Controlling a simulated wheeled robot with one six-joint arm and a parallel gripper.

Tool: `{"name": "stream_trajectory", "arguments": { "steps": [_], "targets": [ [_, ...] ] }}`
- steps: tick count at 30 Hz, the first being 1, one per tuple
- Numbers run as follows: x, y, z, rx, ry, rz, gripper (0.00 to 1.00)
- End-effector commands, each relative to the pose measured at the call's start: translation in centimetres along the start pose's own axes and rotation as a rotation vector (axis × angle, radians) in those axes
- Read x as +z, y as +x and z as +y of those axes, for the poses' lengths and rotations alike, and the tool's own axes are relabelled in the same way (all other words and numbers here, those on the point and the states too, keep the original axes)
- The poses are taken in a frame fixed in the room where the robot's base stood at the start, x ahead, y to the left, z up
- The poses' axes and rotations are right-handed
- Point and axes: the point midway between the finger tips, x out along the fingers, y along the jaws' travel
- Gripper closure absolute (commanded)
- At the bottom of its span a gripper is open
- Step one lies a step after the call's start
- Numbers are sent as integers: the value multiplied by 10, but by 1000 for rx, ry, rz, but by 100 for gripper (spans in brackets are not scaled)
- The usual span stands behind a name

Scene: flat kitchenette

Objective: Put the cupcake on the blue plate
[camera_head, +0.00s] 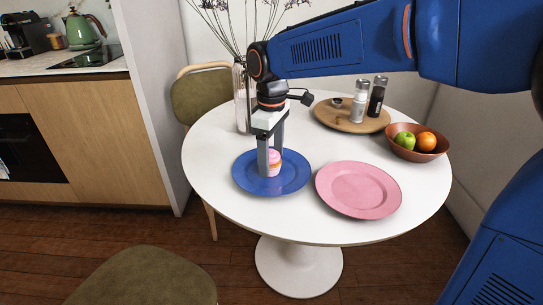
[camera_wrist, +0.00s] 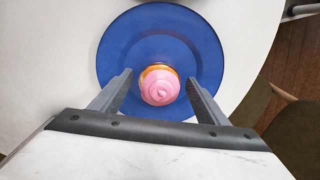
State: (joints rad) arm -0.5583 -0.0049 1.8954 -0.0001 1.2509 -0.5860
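The cupcake (camera_head: 274,163), with pink frosting and an orange-brown base, is upright on the blue plate (camera_head: 243,181). In the wrist view the cupcake (camera_wrist: 160,86) is near the middle of the blue plate (camera_wrist: 125,35). My gripper (camera_head: 269,172) points down over the plate, with its fingers on either side of the cupcake. In the wrist view my gripper (camera_wrist: 160,82) is open, with narrow gaps between its fingertips and the cupcake. In the head view one finger hides part of the cupcake.
A pink plate (camera_head: 358,190) lies just right of the blue plate. A bowl (camera_head: 417,155) with an apple and an orange, a wooden tray (camera_head: 330,118) with two shakers, and a tall vase (camera_head: 241,100) stand around on the white table (camera_head: 215,140).

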Motion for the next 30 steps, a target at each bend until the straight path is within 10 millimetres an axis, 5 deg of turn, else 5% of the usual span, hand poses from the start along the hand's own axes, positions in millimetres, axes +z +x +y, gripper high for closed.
{"name": "stream_trajectory", "arguments": {
  "steps": [11,24,30],
  "targets": [
    [0,-15,0,1,0,1,31],
    [-1,-95,0,2,0,2,31],
    [0,-117,0,0,0,0,31]
  ]
}}
